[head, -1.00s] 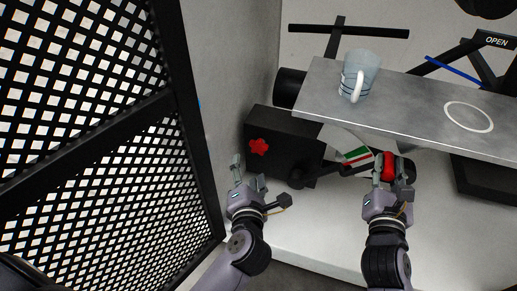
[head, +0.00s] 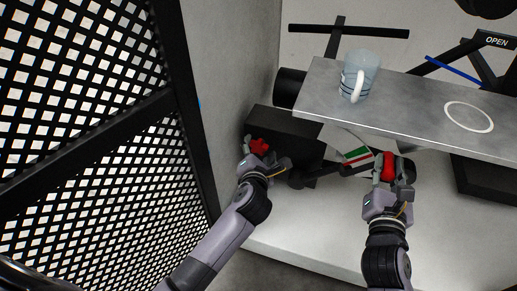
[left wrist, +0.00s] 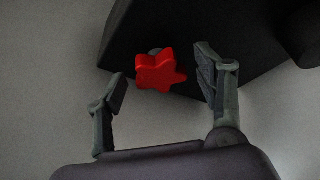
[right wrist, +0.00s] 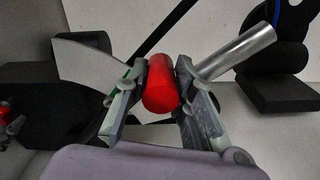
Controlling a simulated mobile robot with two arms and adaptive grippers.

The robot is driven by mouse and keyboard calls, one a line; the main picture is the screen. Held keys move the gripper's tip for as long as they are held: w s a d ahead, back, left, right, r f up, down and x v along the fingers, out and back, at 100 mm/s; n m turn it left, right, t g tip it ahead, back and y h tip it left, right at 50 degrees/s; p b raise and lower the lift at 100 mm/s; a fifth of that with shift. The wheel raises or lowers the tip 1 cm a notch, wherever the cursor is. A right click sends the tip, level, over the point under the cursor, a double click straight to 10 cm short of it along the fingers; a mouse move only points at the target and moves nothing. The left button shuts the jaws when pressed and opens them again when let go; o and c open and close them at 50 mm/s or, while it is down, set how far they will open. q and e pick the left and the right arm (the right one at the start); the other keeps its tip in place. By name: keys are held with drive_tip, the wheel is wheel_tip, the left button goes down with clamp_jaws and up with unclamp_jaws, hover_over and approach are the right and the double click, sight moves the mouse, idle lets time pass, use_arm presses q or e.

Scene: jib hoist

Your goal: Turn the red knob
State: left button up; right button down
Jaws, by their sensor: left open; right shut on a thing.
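The red knob (head: 259,146) is star-shaped and sits on the front of a black box (head: 285,126). In the left wrist view the knob (left wrist: 158,71) shows between the two open fingers of my left gripper (left wrist: 163,85), a little beyond their tips or level with them; I see no contact. My left gripper (head: 262,158) is just in front of the knob in the head view. My right gripper (head: 391,172) is shut on a red cylindrical handle (right wrist: 161,84), with a finger on each side of it. A metal rod (right wrist: 235,53) shows beside this handle.
A grey shelf (head: 410,105) above the box carries a mug (head: 359,75) and a white ring mark. A dial with green and red bands (head: 357,156) is between the grippers. A black mesh panel (head: 85,130) and a grey wall stand to the left.

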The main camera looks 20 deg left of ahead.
use_arm(q)
drive_tip(key=shift+w+a+f, duration=0.1)
drive_tip(key=shift+w, duration=0.25)
drive_tip(key=shift+c, duration=0.4)
drive_tip(key=c, duration=1.1)
